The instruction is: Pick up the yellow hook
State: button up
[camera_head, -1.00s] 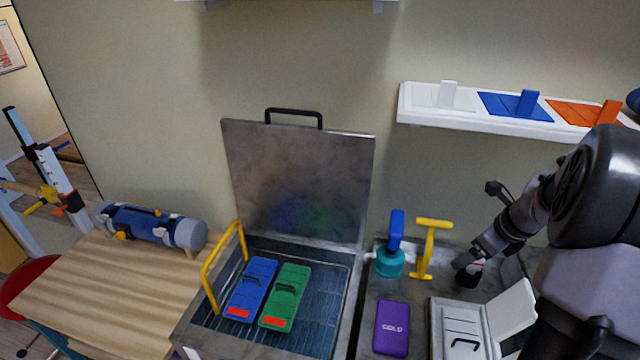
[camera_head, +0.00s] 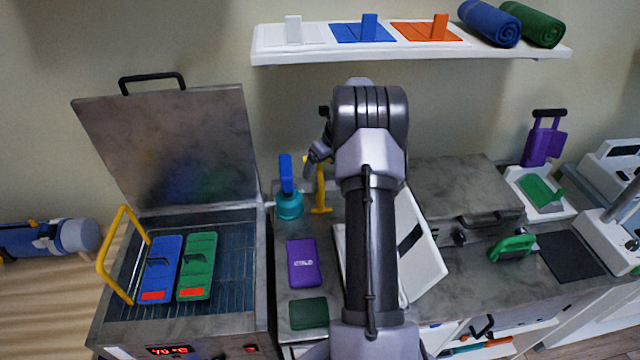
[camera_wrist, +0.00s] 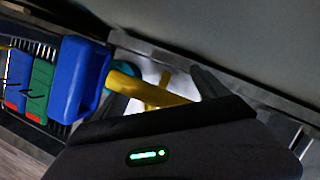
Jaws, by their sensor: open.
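The yellow hook (camera_head: 320,196) is an upright T-shaped piece on the grey counter, just right of a teal-based tool with a blue handle (camera_head: 287,175). My arm partly covers its upper end. In the wrist view the yellow hook (camera_wrist: 130,84) shows close up, its crossbar running between the dark fingers of my gripper (camera_wrist: 160,86). My gripper is open. I cannot tell whether the fingers touch the hook. In the head view my gripper is mostly hidden by my arm.
Left of the hook is an open metal basin (camera_head: 262,300) with blue and green packs and a yellow side handle (camera_head: 118,255). A purple cold pack (camera_head: 303,263) lies in front. A white open box (camera_head: 425,265) is partly behind my arm. A white shelf (camera_head: 410,48) hangs above.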

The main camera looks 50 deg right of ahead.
jog(key=shift+x, duration=0.9)
jog(key=shift+r, duration=0.1)
jog(key=shift+c, duration=0.2)
grip_shut()
jog(key=shift+r, duration=0.1)
